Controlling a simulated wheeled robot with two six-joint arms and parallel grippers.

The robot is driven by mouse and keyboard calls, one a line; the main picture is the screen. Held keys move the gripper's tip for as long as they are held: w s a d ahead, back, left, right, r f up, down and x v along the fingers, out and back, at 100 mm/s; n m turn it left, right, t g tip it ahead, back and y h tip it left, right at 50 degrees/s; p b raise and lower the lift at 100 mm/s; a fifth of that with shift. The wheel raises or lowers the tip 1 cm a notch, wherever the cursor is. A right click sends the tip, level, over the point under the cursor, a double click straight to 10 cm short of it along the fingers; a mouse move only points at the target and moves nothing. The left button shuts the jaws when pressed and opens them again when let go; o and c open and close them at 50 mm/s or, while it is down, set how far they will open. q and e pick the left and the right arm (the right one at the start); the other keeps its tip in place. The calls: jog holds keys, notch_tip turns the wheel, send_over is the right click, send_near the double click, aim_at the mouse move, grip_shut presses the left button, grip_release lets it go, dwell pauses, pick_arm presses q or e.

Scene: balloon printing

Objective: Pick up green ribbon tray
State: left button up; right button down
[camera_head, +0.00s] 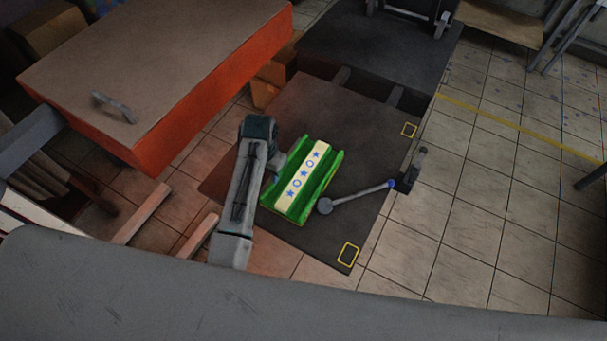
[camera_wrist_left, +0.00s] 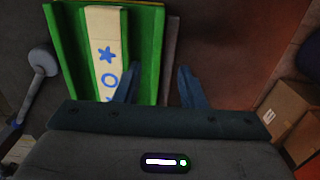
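The green ribbon tray (camera_head: 326,167) lies on the dark platform in the head view, with a cream ribbon (camera_head: 303,175) marked with blue stars and rings along its middle. The tray also shows at the upper left of the left wrist view (camera_wrist_left: 149,47). My left gripper (camera_wrist_left: 158,88) is open, its two blue-grey fingers apart. In the wrist view one finger overlaps the tray and the other is to the right of its side edge. In the head view my left gripper (camera_head: 275,160) is at the tray's left side. I cannot tell whether it touches. My right gripper is not in view.
The dark platform (camera_head: 335,110) has free room behind the tray. An orange-sided table (camera_head: 165,70) stands at the left. Cardboard boxes (camera_wrist_left: 282,108) show at the right of the wrist view.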

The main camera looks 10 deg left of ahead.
pick_arm(q)
jog(key=shift+d+f+p, duration=0.2)
jog(key=shift+f+p, duration=0.1)
jog(key=shift+f, duration=0.05)
jog(key=f, duration=0.1)
jog(key=f+p, duration=0.1)
jog(key=f, duration=0.1)
jog(key=shift+w+d+f, duration=0.1)
jog(key=shift+w, duration=0.1)
jog(key=shift+f, duration=0.55)
grip_shut()
